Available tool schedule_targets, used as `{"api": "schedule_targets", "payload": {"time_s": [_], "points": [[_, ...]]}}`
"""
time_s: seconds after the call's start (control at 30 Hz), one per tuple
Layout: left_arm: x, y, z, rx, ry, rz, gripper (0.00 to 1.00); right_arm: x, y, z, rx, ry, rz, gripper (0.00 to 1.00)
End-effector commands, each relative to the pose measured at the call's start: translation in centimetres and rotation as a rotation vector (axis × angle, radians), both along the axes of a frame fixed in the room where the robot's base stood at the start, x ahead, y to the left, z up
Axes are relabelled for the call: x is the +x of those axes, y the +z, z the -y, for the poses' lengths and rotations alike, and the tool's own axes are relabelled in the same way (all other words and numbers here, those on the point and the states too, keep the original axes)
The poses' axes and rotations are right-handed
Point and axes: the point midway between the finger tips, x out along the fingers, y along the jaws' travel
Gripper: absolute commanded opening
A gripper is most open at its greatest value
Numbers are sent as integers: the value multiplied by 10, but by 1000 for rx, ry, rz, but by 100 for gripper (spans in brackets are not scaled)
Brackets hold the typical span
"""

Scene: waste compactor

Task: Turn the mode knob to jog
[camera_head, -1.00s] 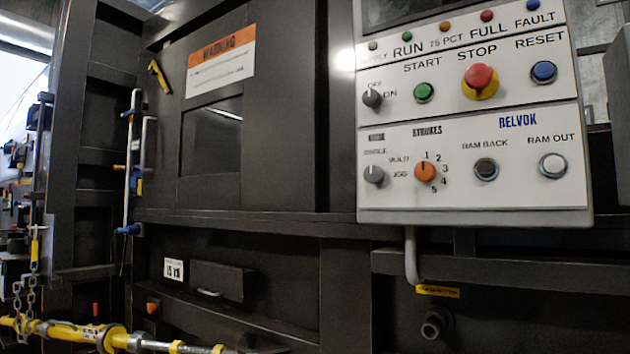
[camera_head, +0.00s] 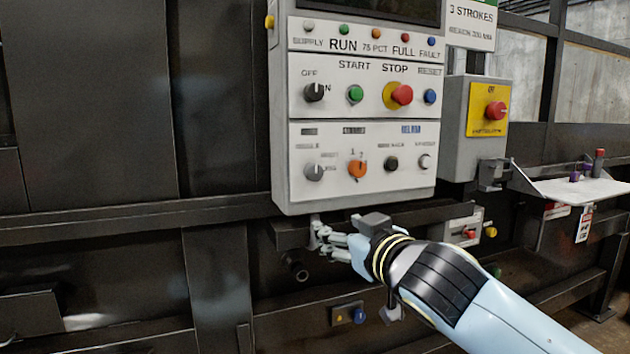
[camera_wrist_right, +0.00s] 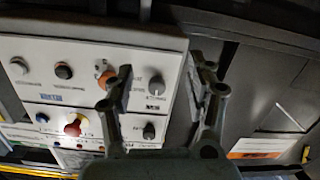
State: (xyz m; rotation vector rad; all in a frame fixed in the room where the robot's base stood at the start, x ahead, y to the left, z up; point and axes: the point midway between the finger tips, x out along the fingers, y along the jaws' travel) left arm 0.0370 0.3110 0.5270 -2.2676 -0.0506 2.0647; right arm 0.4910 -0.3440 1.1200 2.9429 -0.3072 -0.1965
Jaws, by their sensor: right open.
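The mode knob (camera_head: 313,172) is a grey knob at the lower left of the white control panel (camera_head: 300,197). Small labels stand around it; its exact setting is too small to tell. My right gripper (camera_head: 326,241) is below the panel's lower edge in the head view, apart from the knob. In the right wrist view the panel appears upside down. There the mode knob (camera_wrist_right: 155,82) shows between the two spread fingers of my open, empty right gripper (camera_wrist_right: 160,67). My left gripper is out of view.
The orange strokes knob (camera_head: 357,169) sits just right of the mode knob, and the off/on knob (camera_head: 314,92) above it. A red stop button (camera_head: 401,94) and a yellow-plated red button (camera_head: 495,111) are farther right. A dark rail (camera_head: 150,219) runs below the panel.

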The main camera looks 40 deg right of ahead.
Motion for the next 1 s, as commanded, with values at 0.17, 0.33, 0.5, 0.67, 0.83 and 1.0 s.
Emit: {"api": "schedule_targets", "payload": {"time_s": [0.17, 0.33, 0.5, 0.67, 0.83, 1.0], "points": [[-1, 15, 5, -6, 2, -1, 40, -8, 72, -8, 2, 7, 105, 55], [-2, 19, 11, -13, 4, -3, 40, 8, 79, -5, 5, 6, 118, 55], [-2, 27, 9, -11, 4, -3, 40, 42, 79, 2, 6, 6, 118, 55], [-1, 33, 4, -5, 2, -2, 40, 71, 79, 7, 6, 7, 118, 55], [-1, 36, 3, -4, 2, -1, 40, 90, 77, 12, 5, 8, 117, 55], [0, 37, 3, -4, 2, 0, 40, 95, 76, 13, 4, 8, 116, 55]]}}
